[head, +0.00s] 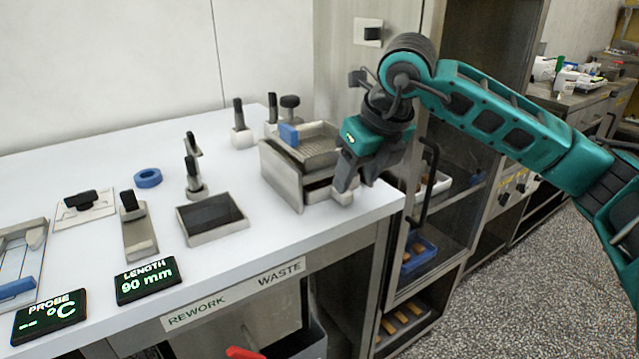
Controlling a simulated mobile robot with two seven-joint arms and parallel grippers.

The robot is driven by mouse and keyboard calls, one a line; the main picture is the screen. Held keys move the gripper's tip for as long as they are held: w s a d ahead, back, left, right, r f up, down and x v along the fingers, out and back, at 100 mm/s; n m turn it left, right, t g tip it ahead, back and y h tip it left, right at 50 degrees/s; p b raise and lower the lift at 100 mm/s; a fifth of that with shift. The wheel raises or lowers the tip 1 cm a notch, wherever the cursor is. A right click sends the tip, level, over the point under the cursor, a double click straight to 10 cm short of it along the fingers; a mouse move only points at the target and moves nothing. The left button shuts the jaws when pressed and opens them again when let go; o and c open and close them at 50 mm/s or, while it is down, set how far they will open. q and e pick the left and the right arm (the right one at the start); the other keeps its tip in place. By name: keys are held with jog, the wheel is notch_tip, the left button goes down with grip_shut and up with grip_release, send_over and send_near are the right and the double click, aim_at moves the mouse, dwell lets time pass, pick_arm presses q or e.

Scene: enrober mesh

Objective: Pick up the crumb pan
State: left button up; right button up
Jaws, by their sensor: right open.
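A metal unit (283,178) with a wire mesh (312,145) on top stands near the right end of the white table. What looks like the crumb pan (318,191) sits low in this unit, under the mesh, with a pale block (343,196) at its right front. My right gripper (356,183) is open and points down beside the unit's right side, close to the pale block. Its fingers partly hide the pan's right end, and I cannot tell whether they touch it. My left gripper is out of view.
A shallow dark-floored tray (212,217), a blue ring (147,178) and several black-handled tools stand to the left. A blue block (289,134) is on the unit. A glass-fronted cabinet (432,215) stands close to the right. Bare tabletop (285,228) lies in front of the unit.

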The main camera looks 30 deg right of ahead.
aim_at(348, 194)
jog(key=b+x, duration=0.1)
jog(key=x, duration=0.4)
jog(key=shift+f, duration=0.15)
grip_shut()
dwell(0.4)
